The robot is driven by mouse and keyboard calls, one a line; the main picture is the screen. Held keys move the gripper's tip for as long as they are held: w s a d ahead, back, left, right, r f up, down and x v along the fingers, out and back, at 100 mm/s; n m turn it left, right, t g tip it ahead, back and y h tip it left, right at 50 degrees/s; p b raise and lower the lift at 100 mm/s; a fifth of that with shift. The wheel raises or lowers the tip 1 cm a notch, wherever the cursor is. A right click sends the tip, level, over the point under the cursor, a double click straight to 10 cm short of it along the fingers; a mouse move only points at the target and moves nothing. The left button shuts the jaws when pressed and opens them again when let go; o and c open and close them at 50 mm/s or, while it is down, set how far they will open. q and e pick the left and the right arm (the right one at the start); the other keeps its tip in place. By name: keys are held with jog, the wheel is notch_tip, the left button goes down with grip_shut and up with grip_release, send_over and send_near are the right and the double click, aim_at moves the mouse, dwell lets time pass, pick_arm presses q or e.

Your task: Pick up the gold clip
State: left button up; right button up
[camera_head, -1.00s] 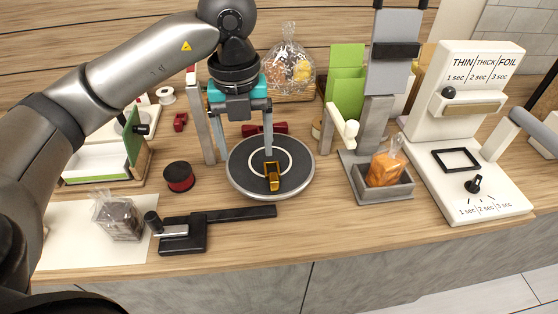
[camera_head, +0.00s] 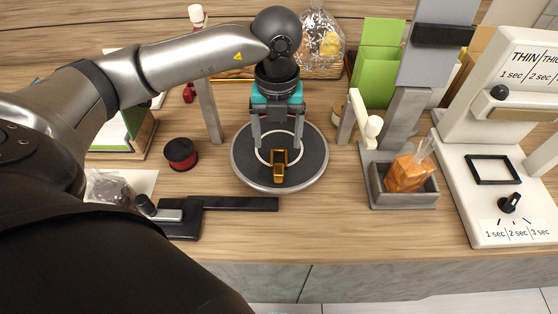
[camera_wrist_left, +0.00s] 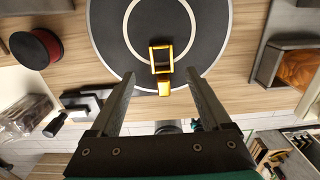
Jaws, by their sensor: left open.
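The gold clip (camera_head: 280,164) lies on the round dark turntable (camera_head: 252,170), near the front part of its white ring. It also shows in the left wrist view (camera_wrist_left: 161,66), ahead of the fingertips and between their lines. My left gripper (camera_head: 278,150) is open and hangs over the turntable with its fingers on either side of the white ring. In the left wrist view both fingers (camera_wrist_left: 160,75) are spread and nothing is between them. Whether the fingers are level with the clip cannot be told. My right gripper is not in view.
A grey tray (camera_head: 408,199) with an orange bag (camera_head: 409,172) and a white sealer (camera_head: 480,220) are at the right.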

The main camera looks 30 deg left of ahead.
aim_at(279, 161)
pick_arm(q)
jog(key=f, duration=0.5)
jog(key=shift+w+f, duration=0.3)
jog(key=shift+f, duration=0.05)
grip_shut()
dwell(0.4)
